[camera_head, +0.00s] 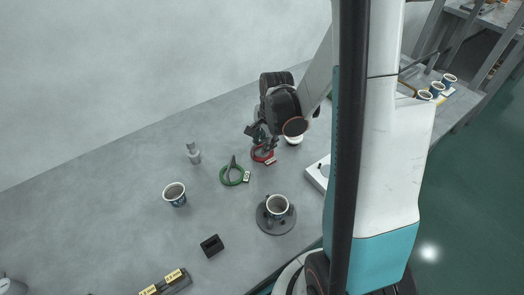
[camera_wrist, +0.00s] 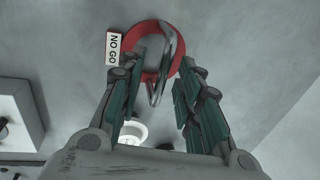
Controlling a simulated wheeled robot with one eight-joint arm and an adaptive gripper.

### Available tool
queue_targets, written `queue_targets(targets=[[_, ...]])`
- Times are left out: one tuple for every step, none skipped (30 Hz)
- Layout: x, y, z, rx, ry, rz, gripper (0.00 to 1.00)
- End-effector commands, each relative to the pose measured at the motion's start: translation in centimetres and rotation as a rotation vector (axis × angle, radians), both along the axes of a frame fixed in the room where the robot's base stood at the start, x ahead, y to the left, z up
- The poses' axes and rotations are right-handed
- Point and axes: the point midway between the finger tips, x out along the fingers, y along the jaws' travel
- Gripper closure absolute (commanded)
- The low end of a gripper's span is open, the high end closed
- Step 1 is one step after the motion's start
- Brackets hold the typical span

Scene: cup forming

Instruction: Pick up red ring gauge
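The red ring gauge (camera_wrist: 178,62) lies at the top middle of the wrist view, with a white "NO GO" tag (camera_wrist: 115,49) at its left and a metal handle standing up across it. In the head view the red ring gauge (camera_head: 260,156) lies on the table just below my gripper (camera_head: 262,139). In the wrist view my gripper (camera_wrist: 163,75) has its two fingers apart, one on each side of the handle. The handle's upper part sits between the fingers. I cannot tell whether either finger touches it.
A green ring gauge (camera_head: 224,178) with its own tag lies left of the red one. A cup (camera_head: 277,204) stands on a round grey base, another cup (camera_head: 174,192) stands to the left. A black block (camera_head: 212,245) and a grey metal piece (camera_head: 193,153) stand on the table.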

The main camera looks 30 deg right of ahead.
Motion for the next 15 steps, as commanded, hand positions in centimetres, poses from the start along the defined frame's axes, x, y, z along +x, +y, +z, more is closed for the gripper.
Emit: queue_targets(targets=[[0.0,0.0,0.05,0.0,0.0,0.0,0.68],[0.0,0.0,0.06,0.0,0.0,0.0,0.73],[0.0,0.0,0.06,0.0,0.0,0.0,0.82],[0.01,0.0,0.06,0.0,0.0,0.0,0.88],[0.0,0.0,0.06,0.0,0.0,0.0,0.95],[0.0,0.0,0.06,0.0,0.0,0.0,1.0],[0.0,0.0,0.06,0.0,0.0,0.0,1.0],[0.01,0.0,0.06,0.0,0.0,0.0,1.0],[0.0,0.0,0.06,0.0,0.0,0.0,1.0],[0.0,0.0,0.06,0.0,0.0,0.0,1.0],[0.0,0.0,0.07,0.0,0.0,0.0,1.0],[0.01,-0.01,0.07,0.0,0.0,0.0,1.0],[0.01,-0.01,0.07,0.0,0.0,0.0,1.0],[0.01,-0.01,0.07,0.0,0.0,0.0,1.0],[0.01,-0.01,0.07,0.0,0.0,0.0,1.0]])
